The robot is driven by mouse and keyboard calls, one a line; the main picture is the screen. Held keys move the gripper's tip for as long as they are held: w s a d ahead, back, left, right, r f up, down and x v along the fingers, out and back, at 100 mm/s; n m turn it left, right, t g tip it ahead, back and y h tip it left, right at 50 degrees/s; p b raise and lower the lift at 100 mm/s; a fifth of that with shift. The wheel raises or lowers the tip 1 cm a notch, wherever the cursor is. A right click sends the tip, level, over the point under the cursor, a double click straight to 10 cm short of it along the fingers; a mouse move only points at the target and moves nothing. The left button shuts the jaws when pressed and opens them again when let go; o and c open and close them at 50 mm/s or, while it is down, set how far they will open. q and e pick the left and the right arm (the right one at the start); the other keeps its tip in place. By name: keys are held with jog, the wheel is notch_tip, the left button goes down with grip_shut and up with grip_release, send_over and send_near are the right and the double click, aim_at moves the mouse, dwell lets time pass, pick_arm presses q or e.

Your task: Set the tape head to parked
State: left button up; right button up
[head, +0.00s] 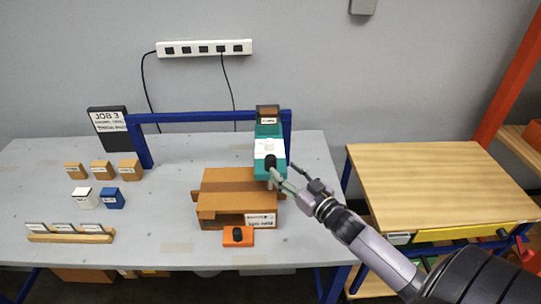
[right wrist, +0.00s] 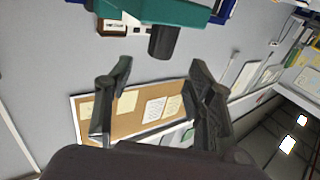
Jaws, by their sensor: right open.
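The teal tape head (head: 269,138) hangs on a blue gantry (head: 190,117), near its right post. It has a brown labelled block on top, a white label on its front and a black knob (head: 270,161). In the right wrist view the teal body (right wrist: 165,12) and black knob (right wrist: 162,42) are at the top. My right gripper (head: 283,171) is open in front of the head. In the right wrist view its fingers (right wrist: 160,78) are spread and empty, with the knob beyond the tips. My left gripper is not in view.
A brown cardboard box (head: 235,191) sits below the head, with an orange block with a black knob (head: 238,236) before it. Small boxes (head: 102,170), a wooden rack (head: 70,235) and a JOB 3 sign (head: 107,121) stand left. A wooden-topped table (head: 440,185) is right.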

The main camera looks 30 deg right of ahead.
aim_at(274, 162)
jog(key=w+p, duration=0.1)
jog(key=w, duration=0.7)
jog(key=shift+a, duration=0.2)
grip_shut()
dwell(0.4)
